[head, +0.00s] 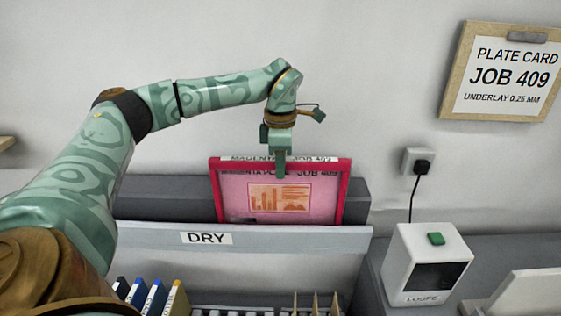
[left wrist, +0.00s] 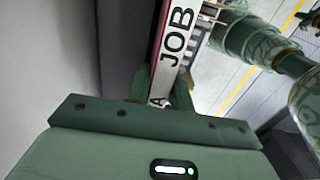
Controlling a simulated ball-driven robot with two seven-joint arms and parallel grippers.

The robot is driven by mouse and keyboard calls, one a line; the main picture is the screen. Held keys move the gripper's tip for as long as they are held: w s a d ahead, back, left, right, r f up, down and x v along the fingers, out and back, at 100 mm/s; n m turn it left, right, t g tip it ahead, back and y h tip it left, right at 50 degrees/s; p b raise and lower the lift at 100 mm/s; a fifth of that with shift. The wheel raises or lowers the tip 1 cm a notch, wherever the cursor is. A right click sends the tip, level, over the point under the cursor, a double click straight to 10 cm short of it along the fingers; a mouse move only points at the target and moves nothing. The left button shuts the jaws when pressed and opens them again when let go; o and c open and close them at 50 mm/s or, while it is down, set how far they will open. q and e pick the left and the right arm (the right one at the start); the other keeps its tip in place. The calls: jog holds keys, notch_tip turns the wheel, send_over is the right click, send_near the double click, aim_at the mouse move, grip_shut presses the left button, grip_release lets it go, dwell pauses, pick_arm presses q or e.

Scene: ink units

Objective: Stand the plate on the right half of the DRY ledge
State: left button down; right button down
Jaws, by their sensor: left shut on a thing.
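The plate (head: 230,200) is a pink sheet in a magenta frame with a white label strip along its top edge. It stands upright at the right half of the DRY ledge (head: 290,239), behind the ledge's front lip, which hides its lower edge. My left gripper (head: 280,170) comes down from above and is shut on the middle of the plate's top edge. In the left wrist view the plate's labelled top edge (left wrist: 176,50) runs between the two fingers (left wrist: 165,92). I cannot tell whether the plate rests on the ledge. My right gripper is not in view.
A white loupe box (head: 408,262) with a green button stands to the right of the ledge. A wall socket (head: 419,161) with a plug and cord is above it. A job card (head: 500,75) hangs upper right. Several binders (head: 154,297) stand below the ledge.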

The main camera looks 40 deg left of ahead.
pick_arm(q)
jog(key=shift+s+f, duration=0.1)
jog(key=shift+f, duration=0.1)
jog(key=c, duration=1.2)
grip_release()
jog(key=shift+o, duration=0.2)
notch_tip(320, 180, up, 16)
jog(key=p, duration=0.3)
jog(key=shift+r, duration=0.2)
notch_tip(320, 180, up, 5)
jog(key=p, duration=0.7)
jog(key=shift+f, duration=0.1)
